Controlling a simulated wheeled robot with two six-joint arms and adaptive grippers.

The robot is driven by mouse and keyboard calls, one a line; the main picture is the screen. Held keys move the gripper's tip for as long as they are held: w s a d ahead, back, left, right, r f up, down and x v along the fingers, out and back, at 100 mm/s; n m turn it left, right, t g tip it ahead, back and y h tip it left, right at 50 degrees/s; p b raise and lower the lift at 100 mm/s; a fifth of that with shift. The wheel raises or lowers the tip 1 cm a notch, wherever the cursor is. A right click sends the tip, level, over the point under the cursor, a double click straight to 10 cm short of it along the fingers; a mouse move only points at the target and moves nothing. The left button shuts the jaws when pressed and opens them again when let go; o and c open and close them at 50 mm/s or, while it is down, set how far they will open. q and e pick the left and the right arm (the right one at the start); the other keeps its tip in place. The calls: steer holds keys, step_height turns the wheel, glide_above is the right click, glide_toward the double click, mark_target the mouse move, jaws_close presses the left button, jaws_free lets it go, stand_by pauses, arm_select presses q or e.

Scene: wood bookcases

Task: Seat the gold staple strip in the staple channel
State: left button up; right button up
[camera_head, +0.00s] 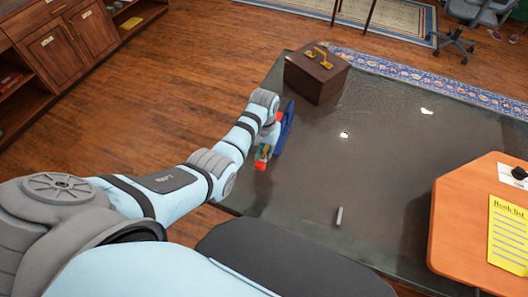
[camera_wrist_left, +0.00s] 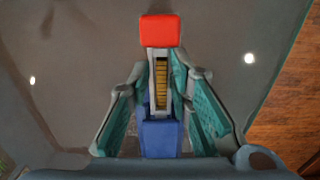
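My left gripper (camera_head: 271,143) is above the left side of the dark table. In the left wrist view my left gripper (camera_wrist_left: 165,85) has its teal-padded fingers on both sides of a stapler and looks shut on it. The stapler shows a red end (camera_wrist_left: 160,30), a grey staple channel (camera_wrist_left: 151,95) and a blue body (camera_wrist_left: 160,138). A ribbed gold staple strip (camera_wrist_left: 161,82) shows inside the channel; I cannot tell how deep it lies. In the head view the blue part of the stapler (camera_head: 287,122) shows beyond the gripper. My right gripper is not in view.
A brown box (camera_head: 317,77) with gold fittings stands at the table's far left corner. A small grey stick (camera_head: 339,215) lies near the front of the dark table (camera_head: 390,160). An orange-topped surface (camera_head: 460,225) with a yellow paper (camera_head: 508,235) is at right. The table's middle is clear.

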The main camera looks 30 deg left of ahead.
mark_target(264, 154)
arm_select(q)
steer(key=shift+w+a+f, duration=0.1)
steer(key=shift+w+f, duration=0.05)
step_height(264, 154, up, 12)
steer(key=p, duration=0.3)
stand_by(0.4)
